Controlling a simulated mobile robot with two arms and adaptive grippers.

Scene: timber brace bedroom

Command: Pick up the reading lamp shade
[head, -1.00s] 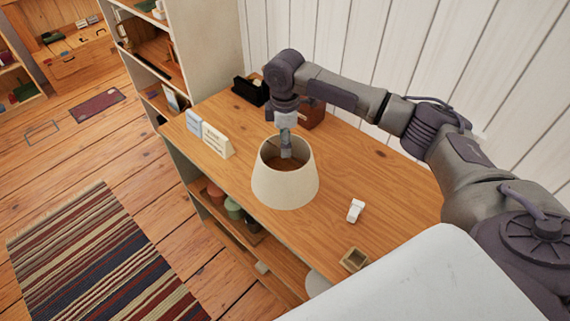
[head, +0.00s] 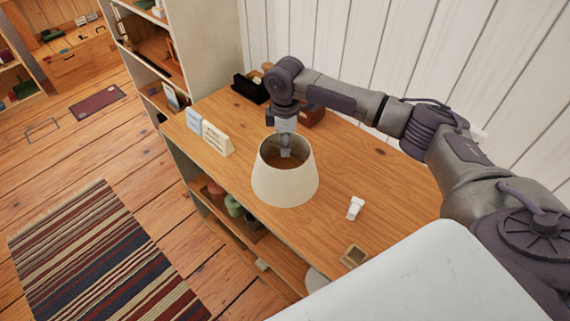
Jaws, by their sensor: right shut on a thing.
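The cream lamp shade (head: 285,187) is a tapered, open-topped ring on the wooden cabinet top, or only slightly above it; I cannot tell which. It looks upright, with its wide end down. My right gripper (head: 286,153) points down at the back of its top opening and is shut on the shade's rim. The fingertips are partly inside the opening. My left gripper is not in view.
The cabinet top (head: 385,185) also bears a small white object (head: 355,208), a small wooden box (head: 354,256), upright cards (head: 216,138) and a black holder (head: 250,89). A plank wall (head: 400,50) stands behind. The right part is fairly clear.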

